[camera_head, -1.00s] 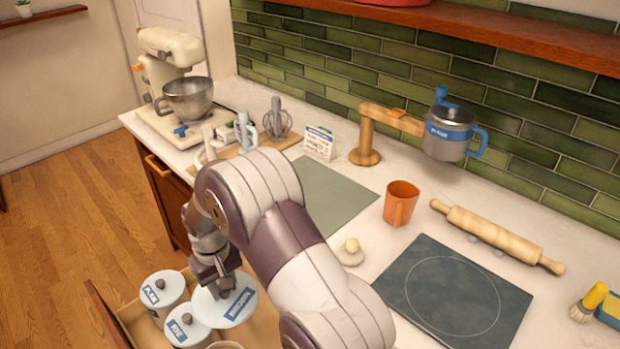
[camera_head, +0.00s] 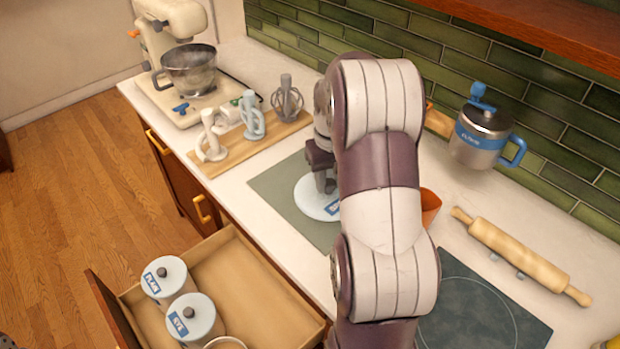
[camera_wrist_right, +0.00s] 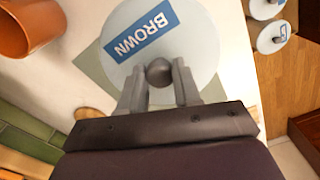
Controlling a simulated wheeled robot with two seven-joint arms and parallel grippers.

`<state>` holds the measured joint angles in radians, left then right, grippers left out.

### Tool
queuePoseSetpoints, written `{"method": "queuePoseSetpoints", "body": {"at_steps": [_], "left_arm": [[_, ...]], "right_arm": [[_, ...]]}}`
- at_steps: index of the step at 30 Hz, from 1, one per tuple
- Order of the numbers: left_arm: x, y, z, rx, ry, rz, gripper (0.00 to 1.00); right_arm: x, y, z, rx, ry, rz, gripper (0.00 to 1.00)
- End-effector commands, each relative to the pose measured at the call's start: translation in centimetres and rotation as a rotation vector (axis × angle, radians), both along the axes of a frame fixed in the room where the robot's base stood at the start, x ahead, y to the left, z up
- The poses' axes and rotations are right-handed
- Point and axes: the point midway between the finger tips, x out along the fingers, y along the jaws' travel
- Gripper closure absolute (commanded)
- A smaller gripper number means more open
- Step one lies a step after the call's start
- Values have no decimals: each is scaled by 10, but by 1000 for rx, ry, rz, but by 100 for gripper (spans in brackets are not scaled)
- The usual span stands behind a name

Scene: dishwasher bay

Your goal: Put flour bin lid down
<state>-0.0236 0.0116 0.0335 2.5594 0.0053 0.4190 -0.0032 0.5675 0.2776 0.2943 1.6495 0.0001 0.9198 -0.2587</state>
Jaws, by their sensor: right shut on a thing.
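A round white lid (camera_head: 314,204) with a dark knob and a blue label is over the grey-green mat (camera_head: 275,190) on the counter. In the right wrist view the label on the lid (camera_wrist_right: 195,45) reads BROWN. My right gripper (camera_head: 324,180) is shut on the lid's knob, with one finger on each side of it in the wrist view. The lid looks level and close to the mat; I cannot tell whether it touches. My arm hides part of the mat. My left gripper is not in view.
The open drawer (camera_head: 240,275) holds two lidded bins (camera_head: 165,280) and, at the bottom edge, a round rim (camera_head: 225,343). A board with whisk attachments (camera_head: 245,150) stands left of the mat.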

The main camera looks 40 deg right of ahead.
Motion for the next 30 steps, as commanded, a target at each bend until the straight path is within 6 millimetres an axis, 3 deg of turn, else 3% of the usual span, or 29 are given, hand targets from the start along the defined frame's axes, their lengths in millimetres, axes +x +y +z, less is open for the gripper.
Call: {"method": "queuePoseSetpoints", "body": {"at_steps": [6,12,21,30], "left_arm": [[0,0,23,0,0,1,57],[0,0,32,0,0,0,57],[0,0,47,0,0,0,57],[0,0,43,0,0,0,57]], "right_arm": [[62,-9,-35,2,4,3,98],[99,-16,-60,0,0,1,98],[103,-16,-101,1,2,1,98],[103,-17,-107,0,0,1,98]]}}
